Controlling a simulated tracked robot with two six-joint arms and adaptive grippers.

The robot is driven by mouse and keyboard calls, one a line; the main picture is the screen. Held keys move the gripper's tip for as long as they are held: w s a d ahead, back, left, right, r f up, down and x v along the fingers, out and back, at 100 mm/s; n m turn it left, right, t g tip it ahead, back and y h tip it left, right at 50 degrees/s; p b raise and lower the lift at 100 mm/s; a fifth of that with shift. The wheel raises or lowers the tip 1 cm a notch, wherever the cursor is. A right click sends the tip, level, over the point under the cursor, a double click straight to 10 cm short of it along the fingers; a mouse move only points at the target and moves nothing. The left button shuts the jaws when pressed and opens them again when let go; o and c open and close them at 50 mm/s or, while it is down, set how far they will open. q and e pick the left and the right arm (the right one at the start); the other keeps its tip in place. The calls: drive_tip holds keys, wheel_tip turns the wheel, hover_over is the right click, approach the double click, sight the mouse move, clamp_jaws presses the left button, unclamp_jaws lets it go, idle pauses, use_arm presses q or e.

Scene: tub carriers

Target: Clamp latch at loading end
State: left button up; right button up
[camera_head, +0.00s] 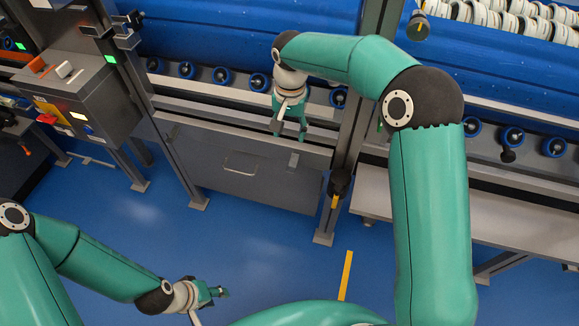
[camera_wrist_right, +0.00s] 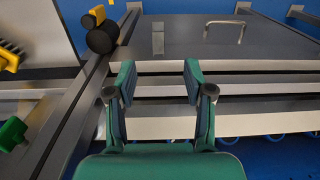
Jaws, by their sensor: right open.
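My right gripper (camera_head: 290,132) hangs in front of the grey beam above a grey panel with a handle. In the right wrist view its green fingers (camera_wrist_right: 158,80) are apart with nothing between them. A black knob with a yellow part (camera_head: 338,184) sits on the grey post, right of and below this gripper. It also shows in the right wrist view (camera_wrist_right: 101,38), left of the fingers and apart from them. I cannot tell whether it is the latch. My left gripper (camera_head: 214,292) is low over the blue floor, away from the carriers; its jaw opening is unclear.
A grey control box (camera_head: 85,105) with lit buttons stands at the left. Blue tubs (camera_head: 240,35) rest on a rail with blue rollers (camera_head: 222,75). Another black and yellow knob (camera_head: 418,25) is higher up. The blue floor (camera_head: 130,215) in front is open.

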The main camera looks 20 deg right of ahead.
sight(290, 170)
wheel_tip(290, 170, down, 16)
drive_tip(key=shift+d+p, duration=0.15)
drive_tip(key=shift+p, duration=0.4)
clamp_jaws()
